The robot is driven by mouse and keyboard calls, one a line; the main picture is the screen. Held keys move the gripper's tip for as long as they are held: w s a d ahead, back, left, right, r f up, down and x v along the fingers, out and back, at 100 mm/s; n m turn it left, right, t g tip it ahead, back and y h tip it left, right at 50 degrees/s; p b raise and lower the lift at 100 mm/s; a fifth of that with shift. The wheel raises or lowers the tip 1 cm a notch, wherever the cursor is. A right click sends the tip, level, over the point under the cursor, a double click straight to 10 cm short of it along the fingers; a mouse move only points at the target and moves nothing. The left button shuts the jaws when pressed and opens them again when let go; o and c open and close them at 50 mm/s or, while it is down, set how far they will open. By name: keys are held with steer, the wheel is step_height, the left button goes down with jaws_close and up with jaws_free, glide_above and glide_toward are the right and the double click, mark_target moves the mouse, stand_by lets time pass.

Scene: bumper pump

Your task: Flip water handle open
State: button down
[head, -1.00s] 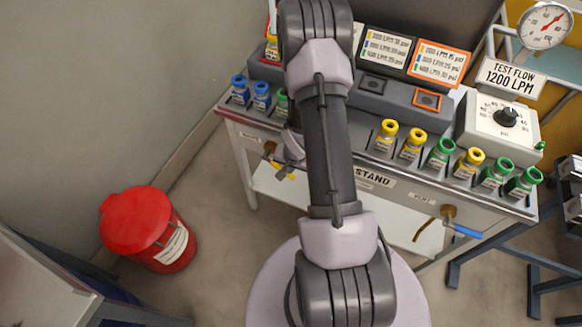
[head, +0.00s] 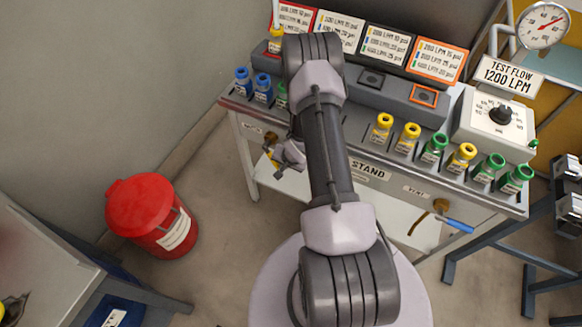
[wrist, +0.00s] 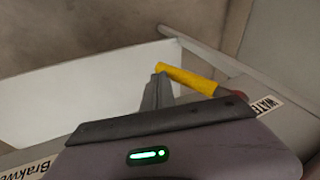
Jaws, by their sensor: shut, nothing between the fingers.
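The water handle is a yellow lever (wrist: 190,80) beside the partly cut-off label reading "WATE" (wrist: 264,106) in the wrist view. In the head view its brass valve (head: 270,141) sits on the stand's front left, with a bit of yellow below it, partly hidden by my gripper. My gripper (head: 282,166) is shut and empty, low in front of the stand. In the wrist view its fingertips (wrist: 160,78) lie right at the lever's free end, overlapping it in the picture; I cannot tell if they touch.
The test stand (head: 367,169) carries several blue, yellow and green couplings along its front edge. A second valve with a blue handle (head: 455,225) is at the vent label. A red bin (head: 150,215) stands on the floor at left. A white lower shelf (head: 385,205) is under the stand.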

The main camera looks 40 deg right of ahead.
mark_target(277, 165)
steer(key=shift+w+a+f, duration=0.3)
steer(key=shift+w+f, duration=0.4)
steer(key=shift+f, duration=0.05)
steer(key=shift+w+a+f, duration=0.25)
steer(key=shift+w+f, duration=0.2)
steer(key=shift+w, duration=0.35)
